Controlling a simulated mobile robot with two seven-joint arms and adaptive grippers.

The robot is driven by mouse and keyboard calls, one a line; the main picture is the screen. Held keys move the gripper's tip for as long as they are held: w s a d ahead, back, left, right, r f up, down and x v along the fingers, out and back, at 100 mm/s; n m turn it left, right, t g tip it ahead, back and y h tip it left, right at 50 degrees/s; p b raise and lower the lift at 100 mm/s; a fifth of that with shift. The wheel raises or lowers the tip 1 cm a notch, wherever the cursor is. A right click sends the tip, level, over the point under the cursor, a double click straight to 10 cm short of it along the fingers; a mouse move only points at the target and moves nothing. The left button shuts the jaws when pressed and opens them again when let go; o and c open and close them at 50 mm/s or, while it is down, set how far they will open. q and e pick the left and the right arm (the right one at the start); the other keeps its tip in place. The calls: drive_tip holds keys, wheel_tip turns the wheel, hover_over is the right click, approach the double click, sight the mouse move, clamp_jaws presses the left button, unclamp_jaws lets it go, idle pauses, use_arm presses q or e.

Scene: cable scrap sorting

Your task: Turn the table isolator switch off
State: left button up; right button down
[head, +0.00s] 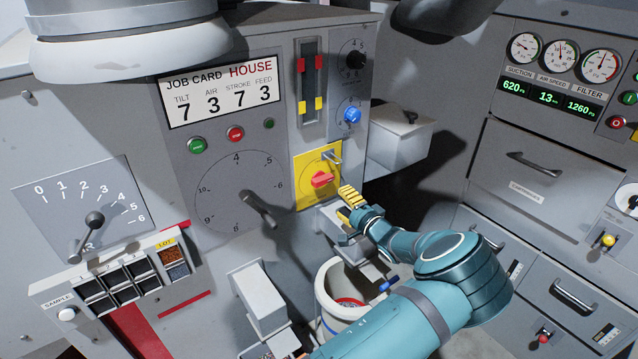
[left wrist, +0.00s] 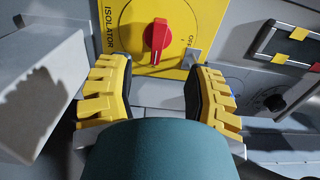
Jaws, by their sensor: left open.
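The isolator switch is a red knob (head: 322,180) on a yellow plate (head: 303,163) on the grey front panel. In the left wrist view the knob (left wrist: 158,40) lies nearly along the picture's vertical, and the plate (left wrist: 133,14) reads ISOLATOR, with OFF printed to the knob's right. My left gripper (head: 348,203) is just below and right of the knob in the head view. In the left wrist view the gripper (left wrist: 158,92) has its yellow-padded fingers wide apart, with the knob ahead between their lines and nothing held. My right gripper is not in view.
A small metal tab (left wrist: 192,60) sticks out beside the knob. A blue knob (head: 352,115) and a slider panel (head: 308,82) sit above the plate. A grey box (head: 402,138) juts out to the right. A white bucket (head: 329,298) stands below my gripper.

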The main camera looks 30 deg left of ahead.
sight(321, 183)
use_arm(q)
drive_tip(key=b+x, duration=0.1)
drive_tip(key=x, duration=1)
drive_tip(key=shift+w+a, duration=0.2)
drive_tip(key=shift+a, duration=0.1)
drive_tip(key=shift+c, duration=0.3)
clamp_jaws()
